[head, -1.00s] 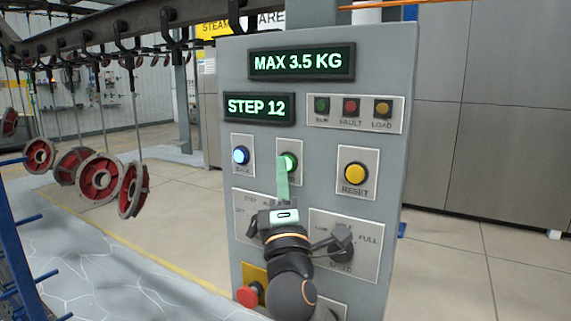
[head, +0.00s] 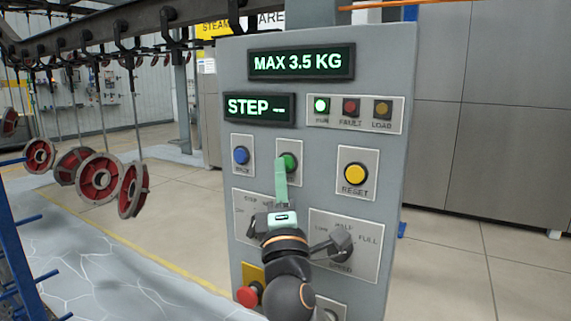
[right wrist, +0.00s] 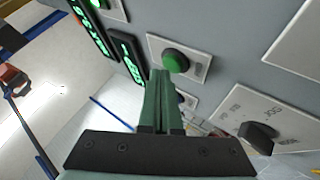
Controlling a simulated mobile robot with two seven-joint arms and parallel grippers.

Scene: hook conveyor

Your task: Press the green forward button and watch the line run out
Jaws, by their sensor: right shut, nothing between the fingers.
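The green forward button (head: 289,161) is on the grey control panel (head: 230,75), unlit, on a small white plate. It also shows in the right wrist view (right wrist: 176,60). My right gripper (head: 281,164) is shut and empty, its green fingers pointing up at the button's lower left edge. In the right wrist view the fingertips (right wrist: 160,76) lie just below the button; I cannot tell whether they touch it. The green RUN lamp (head: 321,106) is lit. The STEP display (head: 259,107) shows dashes. My left gripper is not in view.
A blue button (head: 241,155) is left of the green one and a yellow RESET button (head: 355,173) right. A selector knob (head: 341,245) and red button (head: 247,296) sit lower. Red wheels (head: 98,176) hang from the overhead rail at left.

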